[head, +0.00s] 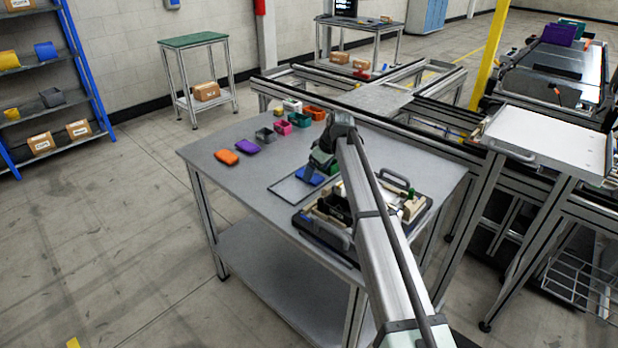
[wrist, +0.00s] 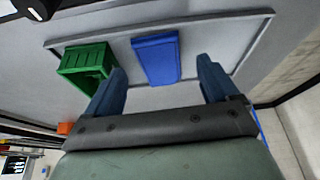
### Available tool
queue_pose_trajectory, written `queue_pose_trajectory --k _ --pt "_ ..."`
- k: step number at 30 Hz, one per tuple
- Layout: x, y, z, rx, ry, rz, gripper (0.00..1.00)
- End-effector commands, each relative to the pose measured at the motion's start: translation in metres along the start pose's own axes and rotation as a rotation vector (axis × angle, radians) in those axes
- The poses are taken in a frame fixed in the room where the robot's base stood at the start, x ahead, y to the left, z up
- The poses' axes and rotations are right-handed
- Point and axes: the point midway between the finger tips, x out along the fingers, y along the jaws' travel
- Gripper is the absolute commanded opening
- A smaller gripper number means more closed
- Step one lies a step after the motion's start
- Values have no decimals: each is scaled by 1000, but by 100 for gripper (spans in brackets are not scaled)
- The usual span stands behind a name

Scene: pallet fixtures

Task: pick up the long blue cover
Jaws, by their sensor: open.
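The long blue cover (wrist: 157,60) lies flat inside a thin-rimmed rectangular area, seen in the wrist view. My gripper (wrist: 161,66) is open, with its two blue fingers spread to either side of the cover's near end in the picture. Nothing is between the fingers that I can see held. A green open box (wrist: 87,62) sits just left of the cover, close to the left finger. In the head view my gripper (head: 314,177) is low over the outlined area (head: 285,189) on the grey table; my arm and fingers hide much there.
A pallet fixture (head: 318,238) with handles stands beside the outlined area, partly behind my arm. An orange piece (head: 227,157), a purple piece (head: 248,146) and several small coloured boxes line the table's far left side. The table's left front (head: 240,185) is clear.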

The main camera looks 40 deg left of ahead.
Motion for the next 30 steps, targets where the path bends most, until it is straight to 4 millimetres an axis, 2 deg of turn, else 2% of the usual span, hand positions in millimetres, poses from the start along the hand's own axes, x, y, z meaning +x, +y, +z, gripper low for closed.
queue_pose_trajectory --k 3,6,14,30 --pt "18 1 0 0 -1 -1 87" --pt "28 1 0 0 -1 -1 87" --pt "32 1 0 0 0 0 87" --pt "32 1 0 0 0 0 36"
